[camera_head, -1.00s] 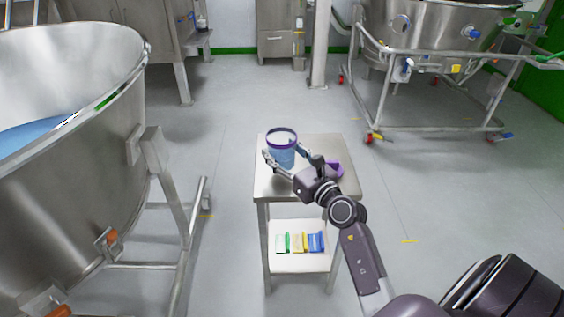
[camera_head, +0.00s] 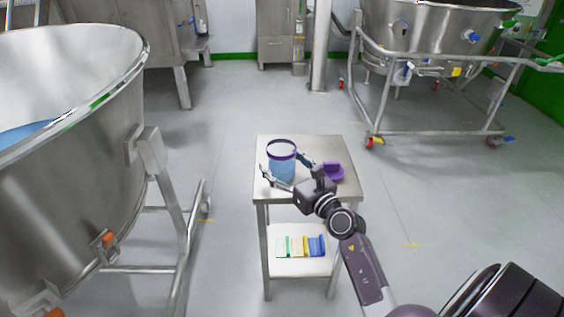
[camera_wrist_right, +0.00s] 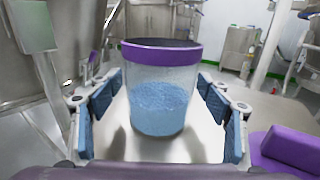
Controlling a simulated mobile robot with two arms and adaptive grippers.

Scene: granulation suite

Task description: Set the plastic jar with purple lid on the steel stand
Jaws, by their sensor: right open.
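The plastic jar (camera_head: 282,163) is clear with a purple band at its rim and blue granules inside. It stands upright on the top of the steel stand (camera_head: 338,148). In the right wrist view the jar (camera_wrist_right: 158,92) is between the blue finger pads of my right gripper (camera_wrist_right: 158,125), with room on both sides. My right gripper (camera_head: 287,175) is open around the near side of the jar in the head view. A purple object (camera_head: 333,171) lies right of the jar on the stand; it also shows in the right wrist view (camera_wrist_right: 288,150). My left gripper is not in view.
The stand's lower shelf (camera_head: 300,265) holds several small coloured items. A large steel vessel (camera_head: 75,190) fills the left side. A wheeled steel frame with a vessel (camera_head: 430,80) is at the back right. Open grey floor lies around the stand.

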